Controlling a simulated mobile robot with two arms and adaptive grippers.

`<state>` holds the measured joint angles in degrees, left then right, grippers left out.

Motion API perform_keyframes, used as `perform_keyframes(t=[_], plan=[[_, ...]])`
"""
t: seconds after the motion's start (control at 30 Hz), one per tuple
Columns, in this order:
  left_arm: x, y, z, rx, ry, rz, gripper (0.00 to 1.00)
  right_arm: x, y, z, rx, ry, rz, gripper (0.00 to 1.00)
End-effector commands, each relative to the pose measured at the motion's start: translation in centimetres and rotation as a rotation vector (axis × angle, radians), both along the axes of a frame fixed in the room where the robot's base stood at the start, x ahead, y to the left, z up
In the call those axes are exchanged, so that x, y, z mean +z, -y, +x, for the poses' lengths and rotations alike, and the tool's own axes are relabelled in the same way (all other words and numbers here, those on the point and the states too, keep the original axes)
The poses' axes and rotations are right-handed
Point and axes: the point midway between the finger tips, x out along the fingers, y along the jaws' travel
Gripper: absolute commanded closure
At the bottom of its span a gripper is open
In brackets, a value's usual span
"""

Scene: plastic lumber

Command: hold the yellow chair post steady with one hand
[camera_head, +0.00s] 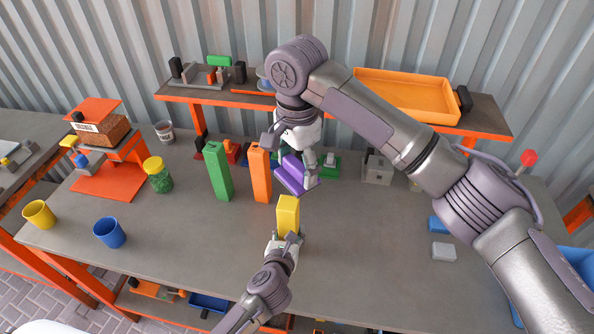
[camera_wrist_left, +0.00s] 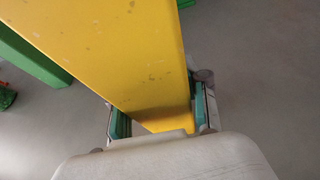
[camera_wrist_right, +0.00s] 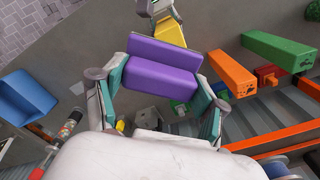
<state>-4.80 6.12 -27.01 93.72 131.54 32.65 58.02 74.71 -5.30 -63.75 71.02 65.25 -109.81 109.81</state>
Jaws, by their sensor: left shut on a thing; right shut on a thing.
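The yellow chair post (camera_head: 288,213) stands near the middle of the grey table. My left gripper (camera_head: 286,238) is shut around its lower part; in the left wrist view the yellow post (camera_wrist_left: 125,55) rises between the green-padded fingers (camera_wrist_left: 158,115). My right gripper (camera_head: 299,170) is shut on a purple piece (camera_head: 290,174), behind the yellow post and above the table. In the right wrist view the purple piece (camera_wrist_right: 160,75) lies across between the right fingers (camera_wrist_right: 160,100), and the yellow post (camera_wrist_right: 170,33) stands apart beyond it.
A green post (camera_head: 218,172) and an orange post (camera_head: 261,175) stand left of the purple piece. An orange tray (camera_head: 407,94) is on the back shelf. The front right tabletop is mostly clear.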

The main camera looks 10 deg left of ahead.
Motion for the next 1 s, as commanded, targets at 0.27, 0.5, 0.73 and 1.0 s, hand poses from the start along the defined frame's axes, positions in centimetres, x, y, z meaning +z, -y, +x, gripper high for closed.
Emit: perform_keyframes(t=[0.27, 0.5, 0.73, 1.0], plan=[[-0.03, -0.01, -0.02, 0.000, -0.001, 0.000, 1.00, 0.05, -0.02, 0.01, 0.000, 0.001, 0.001, 0.72], [-0.04, -0.01, -0.03, 0.000, -0.001, 0.000, 0.43, 0.03, -0.03, 0.00, 0.000, 0.001, 0.001, 0.72], [-0.02, -0.01, -0.02, 0.000, -0.001, 0.000, 0.25, 0.03, -0.03, 0.00, 0.000, 0.001, 0.001, 0.72], [0.12, 0.00, -0.52, 0.000, -0.001, 0.000, 0.25, 0.03, -0.02, 0.01, 0.000, 0.001, 0.001, 0.72]])
